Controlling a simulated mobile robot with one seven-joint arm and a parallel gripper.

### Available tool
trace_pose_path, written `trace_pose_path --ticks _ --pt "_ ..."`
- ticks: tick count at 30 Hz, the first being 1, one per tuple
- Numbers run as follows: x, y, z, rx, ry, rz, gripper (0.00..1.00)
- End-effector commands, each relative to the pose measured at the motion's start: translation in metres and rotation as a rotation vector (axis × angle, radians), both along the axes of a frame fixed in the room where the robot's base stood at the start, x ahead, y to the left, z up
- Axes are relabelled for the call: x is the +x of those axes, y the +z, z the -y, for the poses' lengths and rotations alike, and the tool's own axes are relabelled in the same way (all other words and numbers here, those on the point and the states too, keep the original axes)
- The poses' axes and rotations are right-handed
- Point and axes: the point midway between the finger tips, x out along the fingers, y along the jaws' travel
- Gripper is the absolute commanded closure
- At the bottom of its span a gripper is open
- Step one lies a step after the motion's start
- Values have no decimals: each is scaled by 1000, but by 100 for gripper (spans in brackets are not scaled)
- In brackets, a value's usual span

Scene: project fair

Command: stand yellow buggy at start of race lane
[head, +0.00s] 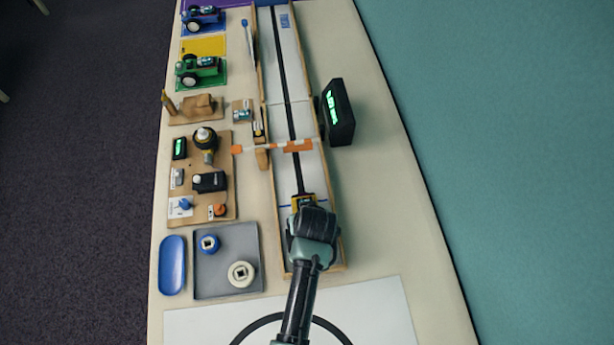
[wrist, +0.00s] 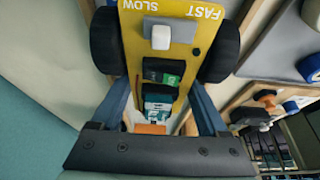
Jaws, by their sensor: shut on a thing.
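The yellow buggy (wrist: 160,55) has black wheels, a white switch and the words SLOW and FAST on its plate. My gripper (wrist: 163,110) is shut on it, with a finger on each side. In the head view a small yellow part of the buggy (head: 303,201) shows past my gripper (head: 306,207), over the near end of the race lane (head: 279,60). My wrist hides most of the buggy there. A blue line (head: 284,207) crosses the lane beside it. I cannot tell whether the wheels touch the lane.
An orange-and-white bar (head: 272,147) crosses above the lane farther up. A black display with green digits (head: 338,112) stands right of the lane. Left are a green buggy (head: 198,70), a blue buggy (head: 203,16), an empty yellow mat (head: 203,46) and a grey tray (head: 210,285).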

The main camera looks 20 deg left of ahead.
Motion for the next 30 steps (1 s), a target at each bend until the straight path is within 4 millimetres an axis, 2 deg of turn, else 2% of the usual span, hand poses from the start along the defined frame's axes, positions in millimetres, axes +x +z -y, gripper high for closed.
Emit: trace_pose_path --ticks 29,30 --pt "1 -2 0 1 0 3 63" --pt "1 -2 0 1 0 3 21"
